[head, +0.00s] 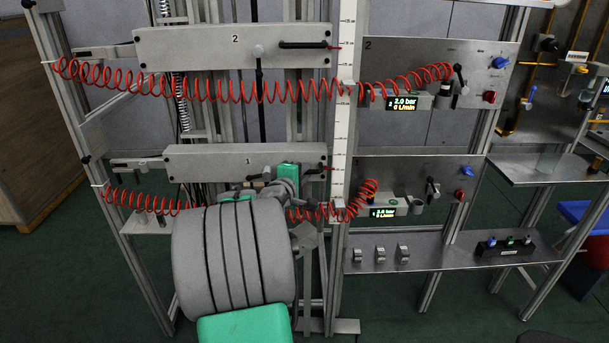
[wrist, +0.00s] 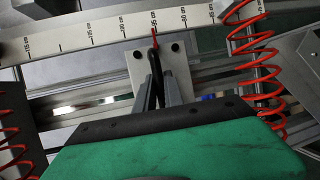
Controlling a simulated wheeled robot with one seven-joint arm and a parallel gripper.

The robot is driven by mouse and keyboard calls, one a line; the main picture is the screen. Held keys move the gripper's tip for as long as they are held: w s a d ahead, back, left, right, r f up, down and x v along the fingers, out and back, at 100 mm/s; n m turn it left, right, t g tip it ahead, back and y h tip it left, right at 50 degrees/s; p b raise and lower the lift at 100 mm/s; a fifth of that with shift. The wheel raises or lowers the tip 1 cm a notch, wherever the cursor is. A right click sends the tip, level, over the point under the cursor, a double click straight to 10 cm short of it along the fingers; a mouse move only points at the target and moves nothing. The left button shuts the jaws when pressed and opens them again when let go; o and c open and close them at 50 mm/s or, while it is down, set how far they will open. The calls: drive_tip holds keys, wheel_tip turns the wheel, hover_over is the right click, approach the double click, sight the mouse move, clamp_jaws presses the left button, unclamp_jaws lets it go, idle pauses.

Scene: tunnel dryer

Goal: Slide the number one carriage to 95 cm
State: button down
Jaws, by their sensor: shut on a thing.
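The number one carriage (head: 215,163) is a long grey plate marked 1, on the lower level of the frame. Its black handle (wrist: 155,72) sits between the two fingers of my gripper (wrist: 160,88) in the wrist view, and the gripper is shut on it. A red pointer (wrist: 154,38) beside the handle points at the white scale (wrist: 100,32). The scale (head: 341,150) stands upright right of the carriage in the head view. Its figures are too small to read surely.
The number two carriage (head: 230,47) is above, with its own handle (head: 303,45). Red coiled hoses (head: 240,93) cross the frame at both levels. A steel shelf (head: 450,260) with small switches juts out at the lower right.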

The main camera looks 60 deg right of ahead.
drive_tip(key=c, duration=1.5)
unclamp_jaws()
drive_tip(key=shift+f, duration=0.25)
drive_tip(key=shift+o, duration=0.2)
drive_tip(key=v, duration=0.7)
drive_tip(key=shift+a, duration=0.35)
drive_tip(key=shift+r, duration=0.1)
